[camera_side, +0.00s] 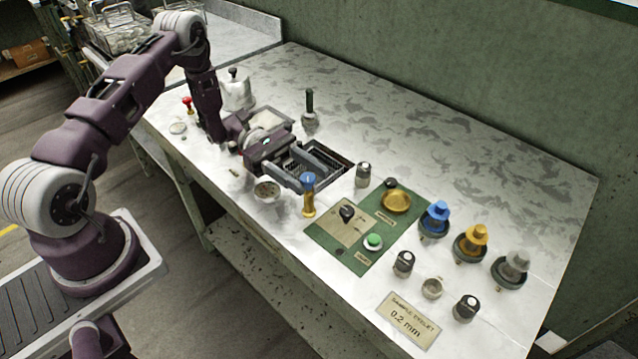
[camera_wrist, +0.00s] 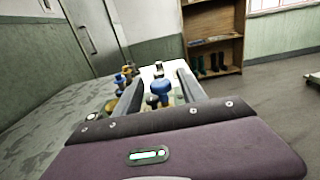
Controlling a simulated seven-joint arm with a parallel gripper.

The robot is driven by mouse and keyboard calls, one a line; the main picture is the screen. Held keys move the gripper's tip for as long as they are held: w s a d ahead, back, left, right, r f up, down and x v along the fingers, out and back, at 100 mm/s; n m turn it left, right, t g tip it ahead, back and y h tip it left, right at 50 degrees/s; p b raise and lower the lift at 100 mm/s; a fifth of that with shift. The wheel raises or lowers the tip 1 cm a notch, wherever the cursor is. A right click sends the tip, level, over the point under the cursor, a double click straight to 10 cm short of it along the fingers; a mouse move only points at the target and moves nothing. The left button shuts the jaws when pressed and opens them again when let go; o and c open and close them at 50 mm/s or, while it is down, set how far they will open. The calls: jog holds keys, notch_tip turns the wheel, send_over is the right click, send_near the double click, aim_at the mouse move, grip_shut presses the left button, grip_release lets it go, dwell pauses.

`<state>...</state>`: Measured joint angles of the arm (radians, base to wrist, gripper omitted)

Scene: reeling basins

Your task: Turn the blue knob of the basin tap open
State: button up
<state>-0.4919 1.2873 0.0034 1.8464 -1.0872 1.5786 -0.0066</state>
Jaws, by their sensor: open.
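The blue knob (camera_side: 309,180) sits on top of an upright brass tap (camera_side: 309,205) at the near side of the basin. In the wrist view the blue knob (camera_wrist: 160,88) appears between my two fingers. My gripper (camera_side: 322,177) is open, its fingers reaching out level over the basin toward the knob. In the side view the nearer fingertip overlaps the knob's left edge; I cannot tell whether it touches. The basin (camera_side: 344,159) is a dark, grated recess in the table, partly hidden under my gripper.
A green panel (camera_side: 372,262) with a black knob (camera_side: 347,212), a green button (camera_side: 373,241) and a brass dish (camera_side: 397,200) lies right of the tap. Blue, yellow and grey capped pieces (camera_side: 475,240) stand farther right. A small grey cylinder (camera_side: 362,175) stands close by.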

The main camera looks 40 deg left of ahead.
aim_at(315, 180)
jog(key=d, duration=0.4)
grip_shut()
jog(key=shift+a+t, duration=0.1)
jog(key=shift+t, duration=0.4)
jog(key=n+t, duration=0.2)
jog(key=t, duration=0.1)
jog(key=w+n+t+y, duration=0.1)
jog(key=n+t, duration=0.1)
jog(key=t, duration=0.1)
jog(key=shift+a+n+y, duration=0.1)
jog(key=shift+n+y, duration=0.2)
jog(key=shift+w+a+n+t+y, duration=0.1)
jog(key=shift+w+n+t+y, duration=0.05)
jog(key=shift+n+t+y, duration=0.65)
jog(key=shift+w+a+n+t+y, duration=0.15)
jog(key=shift+n+t+y, duration=0.35)
jog(key=shift+t, duration=0.65)
jog(key=shift+w+a+n+t+y, duration=0.1)
jog(key=shift+w+n+t+y, duration=0.1)
jog(key=shift+n+t+y, duration=0.5)
jog(key=shift+t, duration=0.35)
